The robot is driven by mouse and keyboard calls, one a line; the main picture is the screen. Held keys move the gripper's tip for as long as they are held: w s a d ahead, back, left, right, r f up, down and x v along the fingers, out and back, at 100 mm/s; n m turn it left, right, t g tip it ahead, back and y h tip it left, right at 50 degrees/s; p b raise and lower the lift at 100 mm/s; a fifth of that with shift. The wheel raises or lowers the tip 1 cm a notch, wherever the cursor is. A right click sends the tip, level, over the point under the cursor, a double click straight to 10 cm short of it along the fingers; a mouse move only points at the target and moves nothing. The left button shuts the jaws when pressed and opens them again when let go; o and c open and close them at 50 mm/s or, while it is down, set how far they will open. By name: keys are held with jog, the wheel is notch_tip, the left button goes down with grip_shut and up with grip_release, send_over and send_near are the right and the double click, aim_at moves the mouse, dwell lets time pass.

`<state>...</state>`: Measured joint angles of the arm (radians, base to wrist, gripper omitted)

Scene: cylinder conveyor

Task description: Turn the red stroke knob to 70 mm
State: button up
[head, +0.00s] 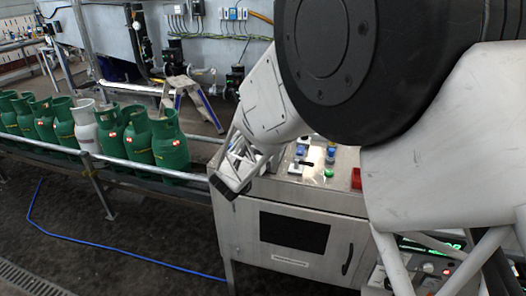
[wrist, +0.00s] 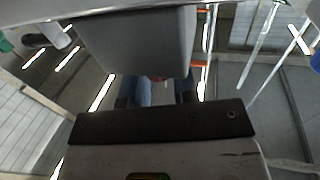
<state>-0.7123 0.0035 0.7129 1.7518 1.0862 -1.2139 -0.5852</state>
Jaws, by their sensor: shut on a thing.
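My gripper (head: 238,170) is at the left end of the metal control cabinet's sloped top in the head view. In the wrist view, its two dark fingers with bluish inner parts (wrist: 160,93) are close together below a large grey block. A small reddish patch of the red stroke knob (wrist: 158,78) shows between them, and the fingers are shut on it. Most of the knob is hidden by the grey block and fingers. In the head view my gripper hides the knob. No scale or pointer reading can be made out.
The cabinet top (head: 345,158) carries blue and green buttons (head: 329,173) and a red block (head: 356,178) to the right of my gripper. Green gas cylinders (head: 170,148) and one grey cylinder (head: 86,128) stand on the conveyor at left. A blue hose (head: 50,228) lies on the floor.

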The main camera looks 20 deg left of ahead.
dwell(0.4)
jog(key=o, duration=0.6)
jog(key=shift+o, duration=0.2)
jog(key=shift+s, duration=0.1)
jog(key=v, duration=0.7)
jog(key=shift+s+a, duration=0.15)
jog(key=shift+s, duration=0.05)
jog(key=shift+r, duration=0.15)
